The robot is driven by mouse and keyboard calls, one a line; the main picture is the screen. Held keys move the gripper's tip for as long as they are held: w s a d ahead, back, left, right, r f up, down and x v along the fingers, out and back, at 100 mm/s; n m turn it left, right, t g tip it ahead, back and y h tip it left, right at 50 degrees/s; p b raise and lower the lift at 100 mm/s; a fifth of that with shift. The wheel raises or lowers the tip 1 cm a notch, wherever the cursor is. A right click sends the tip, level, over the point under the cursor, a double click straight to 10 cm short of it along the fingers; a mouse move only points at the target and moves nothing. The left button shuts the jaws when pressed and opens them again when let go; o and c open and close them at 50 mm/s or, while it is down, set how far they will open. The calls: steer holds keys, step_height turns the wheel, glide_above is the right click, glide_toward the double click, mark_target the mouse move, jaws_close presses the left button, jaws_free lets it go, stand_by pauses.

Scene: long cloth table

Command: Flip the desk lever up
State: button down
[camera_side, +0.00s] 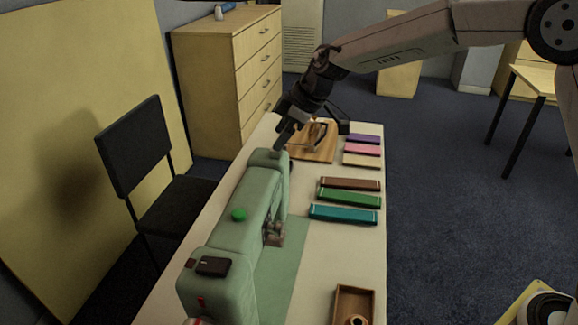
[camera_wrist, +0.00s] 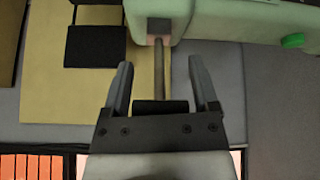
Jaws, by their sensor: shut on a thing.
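The desk lever (camera_wrist: 158,72) shows in the wrist view as a thin grey-brown rod. It comes out of a square plate (camera_wrist: 159,28) on the end of a pale green machine (camera_side: 258,200) and runs between my fingers to a dark crossbar grip (camera_wrist: 160,107). In the side view my gripper (camera_side: 281,140) reaches down to the far end of the machine. The lever is hidden or too small there, and I cannot tell its up or down position.
The machine lies along the left of the long table (camera_side: 335,240). Several coloured bars (camera_side: 345,213) lie to its right. A wooden board (camera_side: 313,146) with a dark-handled item is beside my gripper. A brown tray (camera_side: 353,303) is near the front. A black chair (camera_side: 135,147) stands left.

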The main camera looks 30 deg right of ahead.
steer(key=shift+w+a+g, duration=0.1)
steer(key=shift+a+g, duration=0.1)
steer(key=shift+g, duration=0.1)
stand_by(0.4)
jaws_free()
steer(key=shift+h, duration=0.3)
steer(key=shift+r, duration=0.1)
steer(key=v, duration=0.7)
steer(key=shift+d+r, duration=0.2)
steer(key=shift+r, duration=0.1)
steer(key=shift+a, duration=0.1)
